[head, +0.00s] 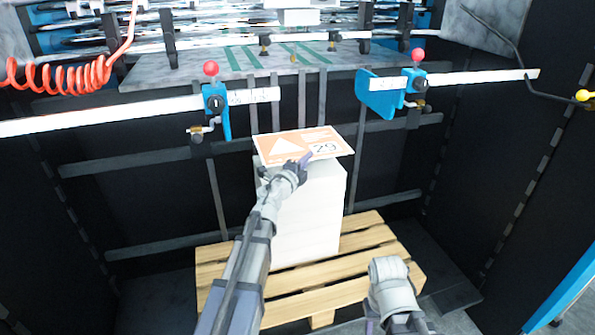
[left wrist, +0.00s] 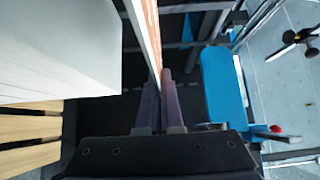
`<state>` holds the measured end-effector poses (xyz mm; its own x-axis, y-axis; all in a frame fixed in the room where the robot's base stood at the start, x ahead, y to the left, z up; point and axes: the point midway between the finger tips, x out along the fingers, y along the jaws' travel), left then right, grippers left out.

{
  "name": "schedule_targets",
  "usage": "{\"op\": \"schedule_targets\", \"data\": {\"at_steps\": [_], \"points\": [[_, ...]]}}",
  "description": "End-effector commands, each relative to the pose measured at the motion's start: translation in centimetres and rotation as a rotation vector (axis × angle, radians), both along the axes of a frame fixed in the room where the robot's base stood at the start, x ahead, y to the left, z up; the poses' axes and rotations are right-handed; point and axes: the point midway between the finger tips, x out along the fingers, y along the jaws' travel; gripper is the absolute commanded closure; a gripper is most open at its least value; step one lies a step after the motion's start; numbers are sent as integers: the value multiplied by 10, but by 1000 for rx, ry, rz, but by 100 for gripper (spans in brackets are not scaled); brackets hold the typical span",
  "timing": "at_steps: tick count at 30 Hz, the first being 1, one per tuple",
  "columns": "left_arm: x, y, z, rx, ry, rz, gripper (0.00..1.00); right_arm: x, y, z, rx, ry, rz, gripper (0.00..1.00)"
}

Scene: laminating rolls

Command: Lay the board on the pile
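The board (head: 300,146), orange and white with a triangle and the number 29, is over the top of the white pile (head: 305,215). My left gripper (head: 303,160) is shut on the board's near edge. In the left wrist view the purple fingers (left wrist: 160,98) close on the thin board (left wrist: 148,35). A dark gap there separates the board from the pile (left wrist: 60,50), so it is held above it. The board hides most of the pile's top. My right arm is low at the right; its gripper (head: 370,325) is mostly cut off by the lower picture edge.
The pile stands on a wooden pallet (head: 375,238). Behind it are rails with blue stops with red knobs (head: 212,90) and (head: 410,85), and a machine with rollers. Dark panels enclose both sides. A red coiled hose (head: 60,78) hangs upper left.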

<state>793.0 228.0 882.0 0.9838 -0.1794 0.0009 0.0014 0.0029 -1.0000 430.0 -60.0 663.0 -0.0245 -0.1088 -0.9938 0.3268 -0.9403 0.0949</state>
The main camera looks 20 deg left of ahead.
Motion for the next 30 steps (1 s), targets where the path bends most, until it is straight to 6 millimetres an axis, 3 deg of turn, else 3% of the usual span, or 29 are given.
{"op": "schedule_targets", "data": {"at_steps": [13, 23, 30], "points": [[0, 0, -58, 0, 0, 2, 100, 0, 0, -58, -1, 0, 0, 50], [0, 0, -66, 0, 0, 2, 100, 0, -1, -66, -4, -1, 1, 50], [0, 0, -95, 0, 0, 2, 100, 1, -2, -95, -8, -2, 2, 50]]}}
